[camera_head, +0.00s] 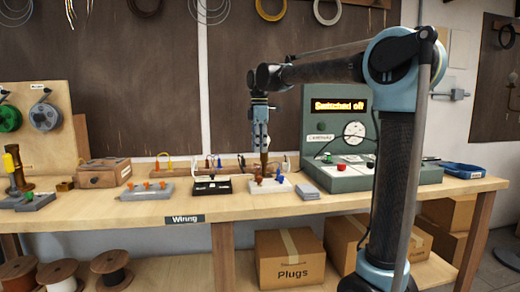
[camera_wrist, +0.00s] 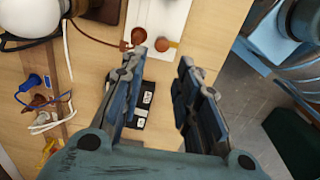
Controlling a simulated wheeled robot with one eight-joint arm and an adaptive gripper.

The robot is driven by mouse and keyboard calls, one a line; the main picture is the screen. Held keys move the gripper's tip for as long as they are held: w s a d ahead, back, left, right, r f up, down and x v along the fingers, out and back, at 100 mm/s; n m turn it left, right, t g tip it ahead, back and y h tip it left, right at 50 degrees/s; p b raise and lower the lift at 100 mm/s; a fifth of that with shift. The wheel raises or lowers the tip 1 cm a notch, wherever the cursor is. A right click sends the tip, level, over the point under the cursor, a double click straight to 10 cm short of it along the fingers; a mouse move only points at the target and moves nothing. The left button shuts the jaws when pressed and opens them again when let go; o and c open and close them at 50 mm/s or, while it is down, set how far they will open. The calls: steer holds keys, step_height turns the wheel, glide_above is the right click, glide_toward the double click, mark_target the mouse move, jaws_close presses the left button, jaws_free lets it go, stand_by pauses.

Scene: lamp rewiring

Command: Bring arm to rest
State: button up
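My gripper (camera_head: 261,142) hangs pointing down over the wooden workbench (camera_head: 350,209). In the wrist view my gripper (camera_wrist: 162,62) is open, its two dark fingers well apart with nothing between them. My arm reaches left from its column to hold the gripper there. A white block (camera_head: 284,186) with brown and blue pieces stands on the bench below the gripper; a white block with round brown knobs (camera_wrist: 172,28) also shows beyond the fingertips in the wrist view. A black block (camera_wrist: 140,118) is partly hidden behind the left finger.
A green test unit (camera_head: 392,172) with a lit "Switched off" sign stands right of the gripper. A grey block with orange pieces (camera_head: 146,192) and a wooden box (camera_head: 104,172) stand left. A round white thing (camera_wrist: 25,12) shows at the wrist view's upper left. Bench space near the "Wiring" label is clear.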

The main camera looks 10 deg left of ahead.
steer(key=s+d+f+m, duration=0.4)
steer(key=d, duration=0.3)
steer(key=s+d+f+m+t, duration=0.1)
steer(key=s+d+f+m, duration=0.2)
steer(key=d, duration=0.4)
steer(key=s+d+f+m, duration=0.4)
steer(key=d, duration=0.4)
steer(key=s+d+f+m, duration=0.5)
steer(key=s+f, duration=0.2)
steer(key=f, duration=0.3)
steer(key=s+d+f+m+t, duration=0.1)
steer(key=s+d+f+m, duration=0.4)
steer(key=s+f, duration=0.3)
step_height(320, 180, down, 2)
steer(key=shift+s+d+m, duration=0.3)
steer(key=shift+d, duration=0.2)
steer(key=shift+w+f, duration=0.2)
steer(key=shift+w, duration=0.25)
